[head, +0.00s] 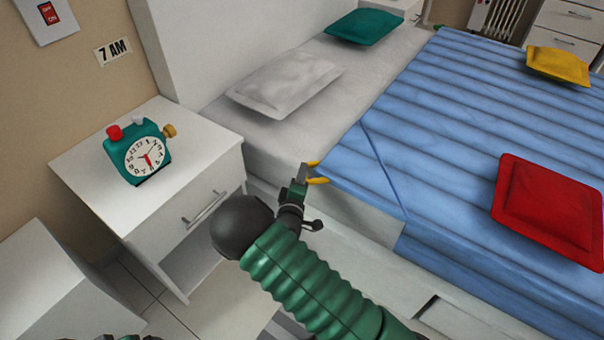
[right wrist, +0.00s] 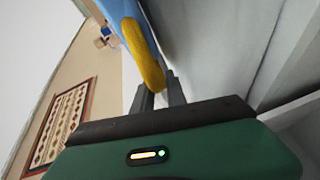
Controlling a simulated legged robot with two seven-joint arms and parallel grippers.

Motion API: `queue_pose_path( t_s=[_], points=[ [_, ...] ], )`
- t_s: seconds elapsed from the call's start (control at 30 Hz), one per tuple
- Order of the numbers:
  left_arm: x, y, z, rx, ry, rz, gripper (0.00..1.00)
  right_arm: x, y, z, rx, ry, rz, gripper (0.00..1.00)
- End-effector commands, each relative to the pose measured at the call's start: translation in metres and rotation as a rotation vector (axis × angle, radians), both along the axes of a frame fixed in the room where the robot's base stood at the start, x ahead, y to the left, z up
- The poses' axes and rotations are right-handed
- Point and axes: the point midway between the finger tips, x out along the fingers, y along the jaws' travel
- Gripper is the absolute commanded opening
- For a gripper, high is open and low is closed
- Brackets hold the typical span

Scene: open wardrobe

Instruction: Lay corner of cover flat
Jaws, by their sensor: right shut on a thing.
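The blue ribbed cover (head: 450,110) lies over most of the bed. Its near left corner reaches to my right gripper (head: 316,172) at the bed's near edge, and a diagonal crease runs across the cover beside that corner.
A white pillow (head: 285,83) and a green cushion (head: 363,27) lie at the bed's head. A red cushion (head: 548,208) and a yellow cushion (head: 558,66) lie on the cover. A nightstand (head: 85,165) with a green alarm clock (head: 140,150) stands at left.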

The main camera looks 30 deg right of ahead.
Motion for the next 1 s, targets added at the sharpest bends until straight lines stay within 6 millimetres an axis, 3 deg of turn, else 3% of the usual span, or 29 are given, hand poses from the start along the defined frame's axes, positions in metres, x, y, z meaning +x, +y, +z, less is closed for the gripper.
queue_pose_path(
  t_s=[0.27,0.7,1.0],
  points=[
    [0.000,0.000,0.037,0.000,0.000,0.000,1.00,-0.003,-0.004,0.031,0.079,-0.029,-0.014,0.00],
    [0.000,0.000,0.135,0.000,0.000,0.000,1.00,-0.010,-0.019,0.116,0.393,-0.161,-0.018,0.00],
    [0.000,0.001,0.173,0.000,0.000,0.000,1.00,-0.017,-0.035,0.153,0.579,-0.238,-0.016,0.00]
  ],
)
